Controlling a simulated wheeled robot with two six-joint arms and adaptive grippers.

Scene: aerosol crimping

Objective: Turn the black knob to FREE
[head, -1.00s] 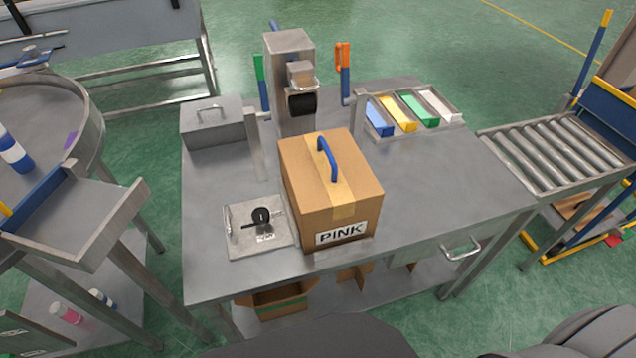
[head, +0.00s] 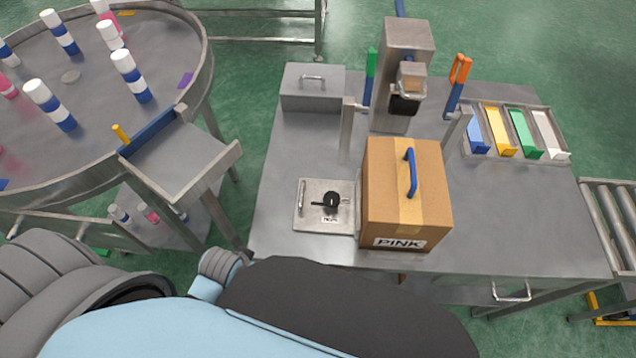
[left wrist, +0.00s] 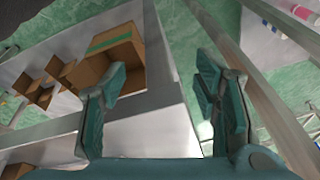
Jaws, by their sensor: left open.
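The black knob (head: 331,200) sits on a square metal plate (head: 311,216) near the front left of the steel table. A small label lies just in front of the knob, too small to read. My left gripper (left wrist: 160,95) shows in the left wrist view, its two teal fingers spread wide with nothing between them. It faces the table's lower shelf and legs, away from the knob, which that view does not show. Neither gripper shows in the head view; my right gripper is in no view.
A cardboard box (head: 436,175) marked PINK stands right beside the plate. A steel press (head: 402,45) with green and orange handles stands behind. A grey lidded box (head: 312,92) is at the back left. A round table (head: 170,50) with several bottles stands at left.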

